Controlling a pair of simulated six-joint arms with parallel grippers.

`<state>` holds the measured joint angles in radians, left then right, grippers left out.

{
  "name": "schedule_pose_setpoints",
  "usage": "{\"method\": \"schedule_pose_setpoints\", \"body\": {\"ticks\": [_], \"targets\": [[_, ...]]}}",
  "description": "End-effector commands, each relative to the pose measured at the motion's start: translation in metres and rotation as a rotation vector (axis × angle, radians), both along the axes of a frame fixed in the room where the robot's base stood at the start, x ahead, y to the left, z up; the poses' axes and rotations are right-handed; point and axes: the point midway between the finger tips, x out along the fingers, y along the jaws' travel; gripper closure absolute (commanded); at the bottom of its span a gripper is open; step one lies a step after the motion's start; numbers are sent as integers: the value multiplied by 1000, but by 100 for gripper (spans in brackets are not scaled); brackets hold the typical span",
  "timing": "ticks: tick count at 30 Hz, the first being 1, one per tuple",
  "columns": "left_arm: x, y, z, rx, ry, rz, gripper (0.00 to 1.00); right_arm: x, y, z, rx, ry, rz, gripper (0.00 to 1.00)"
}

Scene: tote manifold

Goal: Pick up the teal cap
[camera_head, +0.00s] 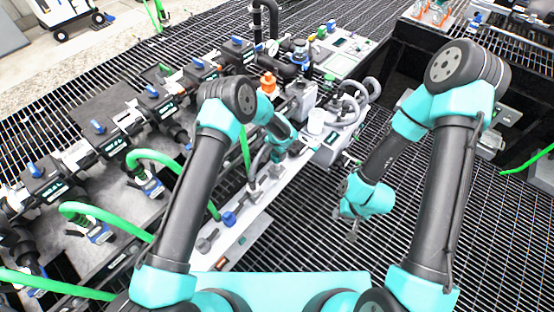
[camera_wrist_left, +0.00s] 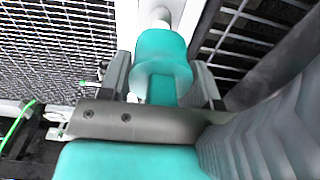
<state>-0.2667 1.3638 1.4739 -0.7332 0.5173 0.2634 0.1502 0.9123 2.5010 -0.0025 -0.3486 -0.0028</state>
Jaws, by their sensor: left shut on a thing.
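The teal cap (camera_wrist_left: 160,50) shows in the left wrist view between the two grey fingers of my left gripper (camera_wrist_left: 160,82), which is shut on it. A white rounded part lies just beyond the cap; I cannot tell whether they touch. In the head view my left gripper (camera_head: 263,162) points down over the pale ledge, and I cannot make out the cap there. My right gripper (camera_head: 350,222) hangs low over the dark grating, away from the ledge. Its fingers are too small to tell open from shut.
A blue cap (camera_head: 229,218) and a grey knob (camera_head: 207,240) stand on the pale ledge (camera_head: 240,238). An orange cap (camera_head: 268,82) and a white cylinder (camera_head: 316,121) are beyond my left gripper. Green hoses (camera_head: 150,157) and black valves line the left. The grating right of the ledge is open.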

Motion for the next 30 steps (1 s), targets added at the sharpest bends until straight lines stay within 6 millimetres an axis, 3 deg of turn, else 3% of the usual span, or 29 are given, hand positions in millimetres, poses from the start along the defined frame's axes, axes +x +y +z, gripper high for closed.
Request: {"method": "schedule_pose_setpoints", "body": {"ticks": [6, 30], "targets": [[0, 0, 16, -1, -1, -1, 70, 0, 0, 0, 0, 0, 0, 63], [3, 7, 23, -1, -2, 19, 70, 0, 0, 0, 0, 0, 0, 63]]}}
